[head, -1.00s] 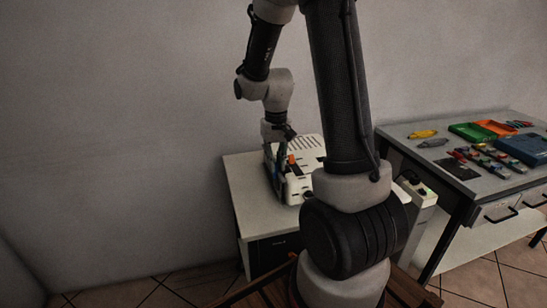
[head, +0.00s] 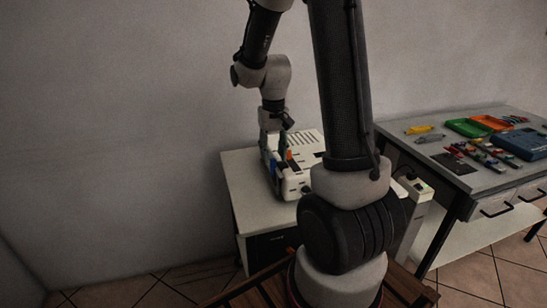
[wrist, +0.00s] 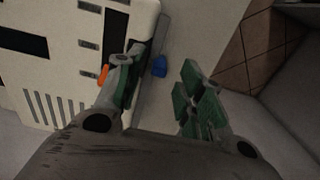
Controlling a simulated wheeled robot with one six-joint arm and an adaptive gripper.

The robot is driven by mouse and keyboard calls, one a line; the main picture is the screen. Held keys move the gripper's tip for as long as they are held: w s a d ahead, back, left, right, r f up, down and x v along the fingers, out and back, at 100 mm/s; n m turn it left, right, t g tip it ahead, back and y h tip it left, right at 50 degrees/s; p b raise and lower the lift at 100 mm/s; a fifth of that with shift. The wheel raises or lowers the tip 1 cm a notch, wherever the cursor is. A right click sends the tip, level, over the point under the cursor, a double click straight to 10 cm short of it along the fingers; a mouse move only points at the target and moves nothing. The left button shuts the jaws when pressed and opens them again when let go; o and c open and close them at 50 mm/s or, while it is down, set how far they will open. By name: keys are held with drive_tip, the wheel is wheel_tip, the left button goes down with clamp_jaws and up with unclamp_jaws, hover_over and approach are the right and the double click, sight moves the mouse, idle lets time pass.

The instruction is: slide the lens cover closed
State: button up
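A white boxy device (head: 305,145) with dark slots stands on a small table. In the wrist view the device (wrist: 60,75) fills the upper left, and a blue tab (wrist: 160,66) sticks out beside its edge. An orange piece (wrist: 103,75) shows next to the near finger. My gripper (wrist: 160,82) is open, with green-padded fingers; the left finger is over the device's edge and the right one is out to the side. The blue tab appears between the fingers, with no visible grip on it. In the head view my gripper (head: 273,152) is at the device's left side. I cannot make out the lens cover itself.
The small table's pale top (head: 240,180) is bare left of the device. A grey workbench (head: 400,150) at the right carries green and orange trays, a blue case and several small parts. A plain wall stands behind.

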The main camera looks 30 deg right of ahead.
wheel_tip(320, 180, up, 10)
drive_tip(key=shift+f, duration=0.15)
idle(0.5)
drive_tip(key=s+a+r+n+t, duration=0.1)
drive_tip(key=s+a+r+t, duration=0.1)
drive_tip(key=s, duration=0.7)
drive_tip(key=s+a+r+n+t, duration=0.2)
drive_tip(key=s+r, duration=0.3)
drive_tip(key=s, duration=0.5)
drive_tip(key=shift+a+r, duration=0.15)
drive_tip(key=shift+a, duration=0.2)
drive_tip(key=shift+d, duration=0.1)
